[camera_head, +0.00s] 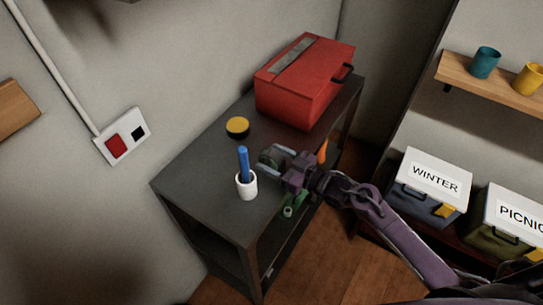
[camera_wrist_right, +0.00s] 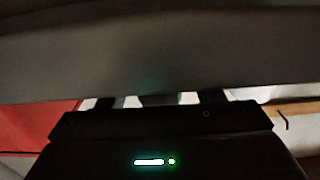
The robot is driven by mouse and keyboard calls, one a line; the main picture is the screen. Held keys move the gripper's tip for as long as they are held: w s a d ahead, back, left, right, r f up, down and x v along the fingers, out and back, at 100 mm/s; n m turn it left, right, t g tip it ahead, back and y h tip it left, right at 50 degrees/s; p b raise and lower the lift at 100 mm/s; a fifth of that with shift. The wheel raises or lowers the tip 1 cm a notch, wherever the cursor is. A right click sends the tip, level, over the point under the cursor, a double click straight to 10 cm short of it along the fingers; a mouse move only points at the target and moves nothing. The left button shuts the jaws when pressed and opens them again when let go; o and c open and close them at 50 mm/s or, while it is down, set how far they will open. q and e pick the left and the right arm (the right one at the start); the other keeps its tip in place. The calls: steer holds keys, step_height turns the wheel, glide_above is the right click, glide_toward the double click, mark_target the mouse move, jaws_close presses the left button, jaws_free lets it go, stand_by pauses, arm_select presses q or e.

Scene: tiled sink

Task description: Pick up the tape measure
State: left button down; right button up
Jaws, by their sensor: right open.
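A small round object with a yellow top and a black side (camera_head: 237,127), which looks like the tape measure, sits on the dark bench top, in front of the red toolbox. My right gripper (camera_head: 268,160) reaches over the bench from the right. It is open, to the right of and nearer than the round object, apart from it. In the right wrist view the gripper's fingers (camera_wrist_right: 158,101) show only in part against a dark grey surface, and I cannot make out the tape measure there. My left gripper is not in view.
A white cup (camera_head: 247,188) with a blue stick-like item stands on the bench close to my right gripper. The red toolbox (camera_head: 305,82) fills the bench's far end. The dark bench (camera_head: 200,180) has free room at its left. Labelled bins (camera_head: 430,185) stand at the right.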

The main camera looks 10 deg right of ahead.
steer(key=shift+w+a+f, duration=0.1)
steer(key=shift+w+a, duration=0.2)
steer(key=shift+s+d, duration=0.1)
steer(key=shift+c, duration=0.3)
steer(key=c, duration=1.2)
